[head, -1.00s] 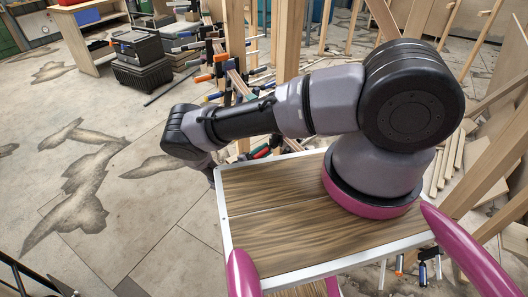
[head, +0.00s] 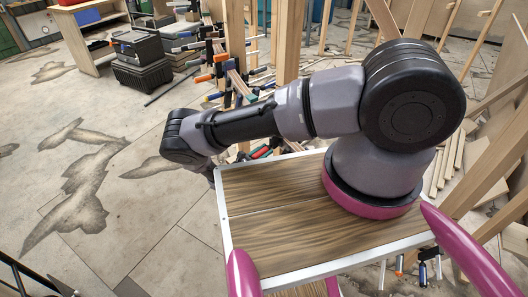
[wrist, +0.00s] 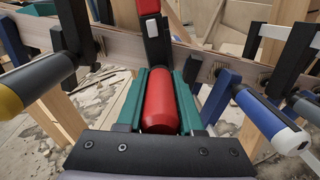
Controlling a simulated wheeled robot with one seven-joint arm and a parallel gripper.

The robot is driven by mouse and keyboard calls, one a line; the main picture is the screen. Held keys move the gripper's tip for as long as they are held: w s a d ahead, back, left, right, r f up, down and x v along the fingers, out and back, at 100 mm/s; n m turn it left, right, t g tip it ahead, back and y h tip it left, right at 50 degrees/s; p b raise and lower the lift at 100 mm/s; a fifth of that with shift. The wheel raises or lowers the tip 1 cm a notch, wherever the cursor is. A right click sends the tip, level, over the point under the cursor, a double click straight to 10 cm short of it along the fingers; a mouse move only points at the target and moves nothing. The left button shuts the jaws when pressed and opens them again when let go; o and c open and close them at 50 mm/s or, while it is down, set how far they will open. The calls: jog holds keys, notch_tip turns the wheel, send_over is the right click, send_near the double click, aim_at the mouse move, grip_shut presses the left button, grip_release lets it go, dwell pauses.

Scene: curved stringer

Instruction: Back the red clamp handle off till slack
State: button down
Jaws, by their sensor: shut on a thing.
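In the wrist view, the red clamp handle (wrist: 160,103) lies lengthwise between the two green fingers of my gripper (wrist: 160,90). The fingers are shut on the handle, one on each side. Beyond the handle, a black clamp body (wrist: 157,45) with a red tip (wrist: 148,7) stands against the curved wooden stringer (wrist: 115,43). The handle's near end is close to my gripper's dark palm. In the head view, my arm hides the gripper and the red handle cannot be made out clearly.
In the wrist view, a black clamp handle with a yellow end (wrist: 38,80) is close on the left. A blue and white handle (wrist: 272,120) is close on the right. In the head view, wooden posts (head: 290,45) and several clamps (head: 222,75) stand behind my arm.

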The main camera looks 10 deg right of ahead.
dwell(0.4)
jog(key=c, duration=0.5)
grip_release()
jog(key=shift+c, duration=0.2)
